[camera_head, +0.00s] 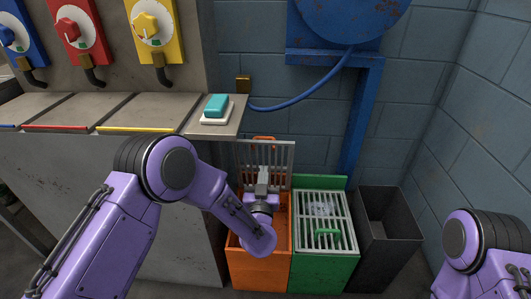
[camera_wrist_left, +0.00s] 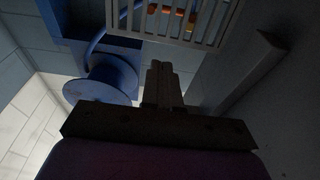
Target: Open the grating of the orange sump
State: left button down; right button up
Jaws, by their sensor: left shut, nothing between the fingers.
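The orange sump (camera_head: 272,268) is an open-topped box on the floor beside the grey cabinet. Its grey barred grating (camera_head: 282,156) stands raised, roughly upright, at the back of the sump, with an orange handle (camera_head: 264,139) at its top. My left gripper (camera_head: 263,172) is shut and empty, in front of the raised grating; I cannot tell whether it touches. In the left wrist view the shut fingers (camera_wrist_left: 161,72) point towards the grating (camera_wrist_left: 190,38), with orange parts visible through its bars. My forearm hides part of the sump. My right gripper is out of view.
A green sump (camera_head: 325,272) with its grating lying flat stands right of the orange one, then a dark open bin (camera_head: 388,240). The grey cabinet (camera_head: 120,185) stands close on the left. A blue hose (camera_head: 310,99) hangs above, near the wall.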

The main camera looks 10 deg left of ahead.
aim_at(266, 143)
pick_arm(q)
jog(key=b+x, duration=0.1)
jog(key=x, duration=0.8)
jog(key=shift+w+a+b, duration=0.1)
jog(key=shift+w+b, duration=0.1)
jog(key=shift+b, duration=0.2)
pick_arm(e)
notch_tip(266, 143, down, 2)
pick_arm(q)
jog(key=shift+r, duration=0.15)
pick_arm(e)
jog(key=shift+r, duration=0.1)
